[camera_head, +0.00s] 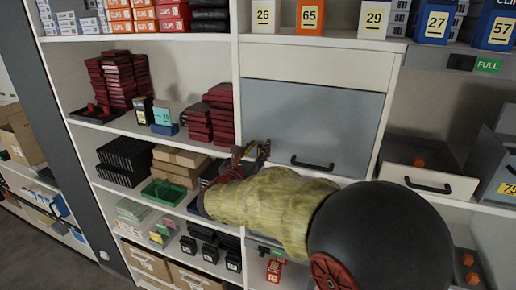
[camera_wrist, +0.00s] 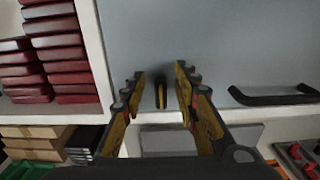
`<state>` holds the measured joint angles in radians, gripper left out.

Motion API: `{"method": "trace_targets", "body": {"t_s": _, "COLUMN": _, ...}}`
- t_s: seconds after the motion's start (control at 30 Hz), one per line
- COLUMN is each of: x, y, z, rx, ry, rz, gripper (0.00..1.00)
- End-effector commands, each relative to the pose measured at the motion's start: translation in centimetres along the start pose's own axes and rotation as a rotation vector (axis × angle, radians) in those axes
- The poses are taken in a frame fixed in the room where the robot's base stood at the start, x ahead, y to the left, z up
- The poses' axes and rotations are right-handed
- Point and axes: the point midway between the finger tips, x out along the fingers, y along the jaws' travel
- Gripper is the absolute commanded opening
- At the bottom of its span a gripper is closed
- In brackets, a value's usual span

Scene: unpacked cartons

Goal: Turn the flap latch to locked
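The grey-blue flap (camera_head: 315,115) is closed across its compartment, with a black bar handle (camera_head: 312,163) near its lower edge. It also fills the upper part of the wrist view (camera_wrist: 230,45). The flap latch (camera_wrist: 161,93), a small black and yellow piece at the flap's lower left, points upright in the wrist view. My gripper (camera_head: 251,152) is at the flap's lower left corner. In the wrist view its fingers (camera_wrist: 160,80) are spread on either side of the latch, with a gap on both sides. In the head view I cannot make out the latch clearly.
Dark red boxes (camera_wrist: 54,55) are stacked left of the flap, behind the shelf upright (camera_wrist: 102,60). The flap's handle (camera_wrist: 272,95) is to the right of my fingers. A drawer (camera_head: 428,178) with a black handle stands partly out on the right. Brown cartons (camera_head: 180,158) lie on the shelf at left.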

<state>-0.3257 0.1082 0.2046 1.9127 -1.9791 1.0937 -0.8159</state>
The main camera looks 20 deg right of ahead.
Motion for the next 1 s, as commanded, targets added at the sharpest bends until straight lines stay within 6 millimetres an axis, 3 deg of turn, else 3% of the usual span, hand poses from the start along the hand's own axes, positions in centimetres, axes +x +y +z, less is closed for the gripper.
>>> {"method": "trace_targets", "body": {"t_s": 0.1, "x": -0.01, "y": 0.0, "z": -0.02, "rx": 0.0, "ry": 0.0, "rz": 0.0, "gripper": 0.3}}
{"method": "trace_targets", "body": {"t_s": 0.63, "x": -0.03, "y": -0.02, "z": -0.03, "rx": 0.0, "ry": 0.0, "rz": -0.001, "gripper": 0.0}}
{"method": "trace_targets", "body": {"t_s": 1.0, "x": -0.03, "y": -0.02, "z": -0.05, "rx": 0.003, "ry": 0.0, "rz": -0.001, "gripper": 0.0}}
